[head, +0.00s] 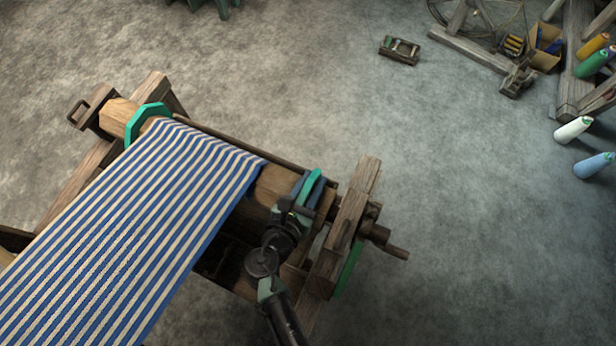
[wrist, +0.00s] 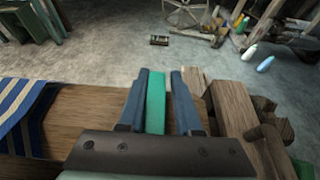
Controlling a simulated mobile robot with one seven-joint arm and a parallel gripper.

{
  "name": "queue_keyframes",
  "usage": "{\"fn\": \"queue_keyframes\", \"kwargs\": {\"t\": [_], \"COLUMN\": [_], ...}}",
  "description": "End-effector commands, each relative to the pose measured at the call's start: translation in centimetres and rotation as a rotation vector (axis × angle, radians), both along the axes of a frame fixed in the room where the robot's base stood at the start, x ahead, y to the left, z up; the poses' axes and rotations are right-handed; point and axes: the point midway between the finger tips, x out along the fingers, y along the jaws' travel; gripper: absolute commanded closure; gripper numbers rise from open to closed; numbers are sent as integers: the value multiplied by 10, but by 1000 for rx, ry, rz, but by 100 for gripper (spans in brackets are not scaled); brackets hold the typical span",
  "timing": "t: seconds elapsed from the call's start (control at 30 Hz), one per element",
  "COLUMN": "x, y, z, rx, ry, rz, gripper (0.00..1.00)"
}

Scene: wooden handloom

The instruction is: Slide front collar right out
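The right front collar (head: 313,183) is a green ring around the wooden front beam (head: 274,186), near the beam's right end. In the wrist view the collar (wrist: 156,102) stands upright between the two blue fingers of my gripper (wrist: 160,76). The fingers are apart, one on each side of it. The left finger is very close to the collar or touching it; a small gap shows on the right. In the head view my gripper (head: 308,182) partly hides the collar. The left front collar (head: 149,122) sits near the beam's other end.
A small wooden item (head: 399,50) lies on the floor behind.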

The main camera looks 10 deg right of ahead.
Motion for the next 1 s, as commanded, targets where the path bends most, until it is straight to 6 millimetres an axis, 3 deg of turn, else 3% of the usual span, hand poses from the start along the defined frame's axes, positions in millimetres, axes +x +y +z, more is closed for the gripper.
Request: {"fn": "queue_keyframes", "kwargs": {"t": [0.03, 0.1, 0.5, 1.0], "x": [-1, -1, -5, -80], "y": [-2, -1, 5, 58], "z": [-1, -1, 2, 40], "rx": [-1, 0, 3, 3], "ry": [2, 2, 1, 2], "rz": [-3, -3, 1, 1], "gripper": [59, 48, 48, 48]}}
